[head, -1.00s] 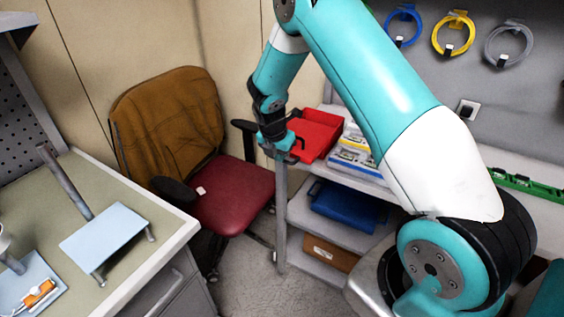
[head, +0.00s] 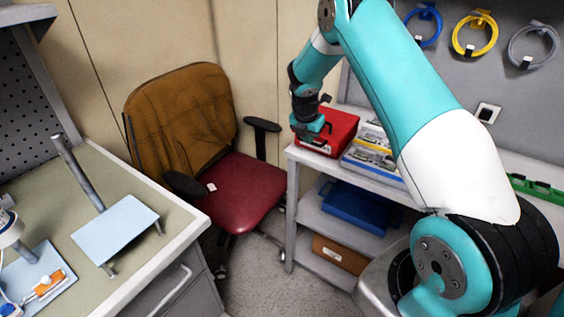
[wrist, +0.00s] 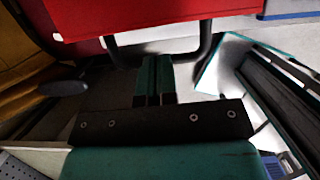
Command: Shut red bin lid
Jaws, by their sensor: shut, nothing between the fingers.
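The red bin (head: 342,128) stands on the left end of the light shelf top in the head view. Its top now shows as a flat red face with no open inside visible, so the lid looks down. Whether it is fully seated I cannot tell, as my gripper hides the left part. My gripper (head: 312,131) is at the bin's near left side, fingers together and holding nothing. In the wrist view the shut fingers (wrist: 155,75) show below a red panel of the bin (wrist: 180,12); contact is unclear.
A tray of packaged items (head: 374,150) stands right of the bin. A blue bin (head: 354,205) and a brown box (head: 339,253) sit on lower shelves. An office chair (head: 240,185) stands left of the shelf, and a workbench (head: 185,225) is at the left.

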